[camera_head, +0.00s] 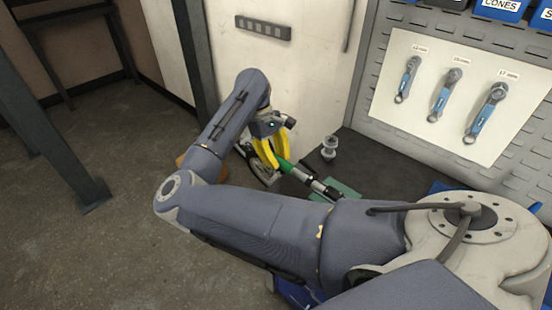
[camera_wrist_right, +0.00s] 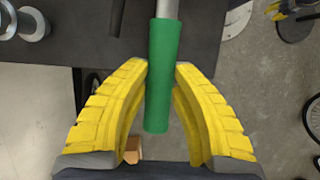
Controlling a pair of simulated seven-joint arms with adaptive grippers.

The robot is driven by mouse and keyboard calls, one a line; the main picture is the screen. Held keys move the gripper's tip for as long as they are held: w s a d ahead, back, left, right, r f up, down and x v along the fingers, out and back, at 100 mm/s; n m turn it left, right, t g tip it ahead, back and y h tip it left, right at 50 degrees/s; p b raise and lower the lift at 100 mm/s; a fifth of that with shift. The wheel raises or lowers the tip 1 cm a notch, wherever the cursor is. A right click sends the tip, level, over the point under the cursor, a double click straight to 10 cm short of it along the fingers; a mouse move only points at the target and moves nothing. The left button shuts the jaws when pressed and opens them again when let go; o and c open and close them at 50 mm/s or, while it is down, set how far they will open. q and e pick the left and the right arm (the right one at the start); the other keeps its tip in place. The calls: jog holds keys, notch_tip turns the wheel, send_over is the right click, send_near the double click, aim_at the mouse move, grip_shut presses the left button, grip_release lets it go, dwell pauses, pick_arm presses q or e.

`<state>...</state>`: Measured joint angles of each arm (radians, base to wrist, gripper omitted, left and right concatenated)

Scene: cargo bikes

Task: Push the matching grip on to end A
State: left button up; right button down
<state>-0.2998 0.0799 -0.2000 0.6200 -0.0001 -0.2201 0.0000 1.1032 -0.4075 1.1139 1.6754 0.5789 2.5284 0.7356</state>
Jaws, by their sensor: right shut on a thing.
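My right gripper (camera_head: 268,150) has yellow fingers, and they are closed around a green grip (camera_head: 285,164). In the right wrist view the green grip (camera_wrist_right: 159,75) sits between the yellow fingers (camera_wrist_right: 161,68), pointing away from me. Its far end meets a silver bar (camera_wrist_right: 167,8) in line with it. I cannot tell how far the bar reaches inside the grip. In the head view the bar (camera_head: 309,181) runs down right from the grip, with dark parts on it. No letter marking an end is readable.
A dark bench (camera_head: 372,157) lies beside the bar, with a silver flanged part (camera_head: 329,147) and a green mat (camera_head: 345,190) on it. Wrenches hang on a white board (camera_head: 400,105) behind. Open floor (camera_head: 110,220) spreads left.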

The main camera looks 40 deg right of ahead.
aim_at(291, 166)
jog(key=shift+s+d+f, duration=0.1)
jog(key=shift+s+d, duration=0.15)
jog(key=shift+s, duration=1.35)
jog(key=shift+s+d, duration=0.2)
jog(key=shift+s, duration=1.4)
dwell(0.6)
jog(key=c, duration=1.1)
grip_release()
jog(key=shift+a, duration=0.1)
jog(key=shift+w, duration=0.1)
